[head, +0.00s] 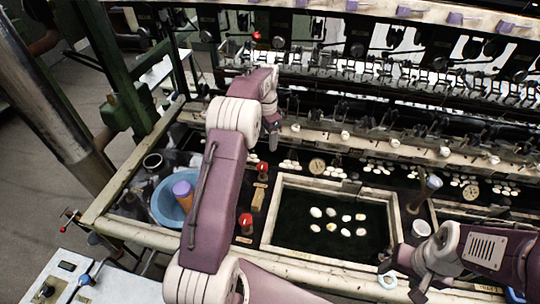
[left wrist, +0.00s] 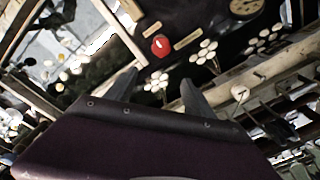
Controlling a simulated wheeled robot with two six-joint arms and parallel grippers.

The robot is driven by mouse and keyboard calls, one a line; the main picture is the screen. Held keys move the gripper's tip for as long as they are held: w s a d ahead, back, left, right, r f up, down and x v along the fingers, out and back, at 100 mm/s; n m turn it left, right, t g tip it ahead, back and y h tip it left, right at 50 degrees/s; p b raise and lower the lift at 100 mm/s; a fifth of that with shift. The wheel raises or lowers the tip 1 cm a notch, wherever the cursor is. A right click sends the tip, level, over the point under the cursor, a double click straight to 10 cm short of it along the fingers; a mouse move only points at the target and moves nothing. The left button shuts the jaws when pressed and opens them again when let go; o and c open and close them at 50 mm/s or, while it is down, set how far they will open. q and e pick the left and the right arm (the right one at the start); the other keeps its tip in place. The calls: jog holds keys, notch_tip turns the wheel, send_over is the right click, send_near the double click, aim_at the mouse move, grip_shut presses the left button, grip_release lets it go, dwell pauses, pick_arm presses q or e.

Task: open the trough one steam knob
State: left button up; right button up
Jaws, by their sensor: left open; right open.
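Two red knobs stand on the dark deck left of the framed basin: a nearer one (head: 245,219) and a farther one (head: 262,167). I cannot read which belongs to trough one. A red knob (left wrist: 160,45) beside small brass plates shows in the left wrist view, just beyond the fingertips and apart from them. My left gripper (head: 273,138) hangs over the deck behind the farther knob, pointing down; its open, empty fingers also show in the left wrist view (left wrist: 160,78). My right gripper (head: 398,277) is open near the basin's front right corner.
The framed basin (head: 278,215) holds several white cocoons. A blue bowl (head: 163,207) with a purple cylinder (head: 183,192) is at the left. Reeling machinery with rods and spools fills the back. A white cup (head: 421,229) stands right of the basin.

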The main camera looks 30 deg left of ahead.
pick_arm(q)
notch_tip(320, 180, down, 4)
jog(key=a, duration=0.2)
send_over(263, 165)
jog(key=shift+g, duration=0.4)
jog(key=f, duration=0.4)
jog(key=shift+s+a+f+p, duration=0.2)
jog(key=shift+a+f+p, duration=0.05)
jog(key=shift+a+p, duration=0.1)
jog(key=f, duration=0.4)
jog(key=shift+w+d+f+p, duration=0.1)
jog(key=shift+d+f+p, duration=0.05)
jog(key=shift+d+p, duration=0.25)
jog(key=shift+a+f, duration=0.1)
jog(key=shift+a, duration=0.1)
pick_arm(e)
jog(key=shift+d+r, duration=0.2)
jog(key=shift+r, duration=0.4)
pick_arm(q)
grip_shut()
jog(key=shift+n, duration=0.3)
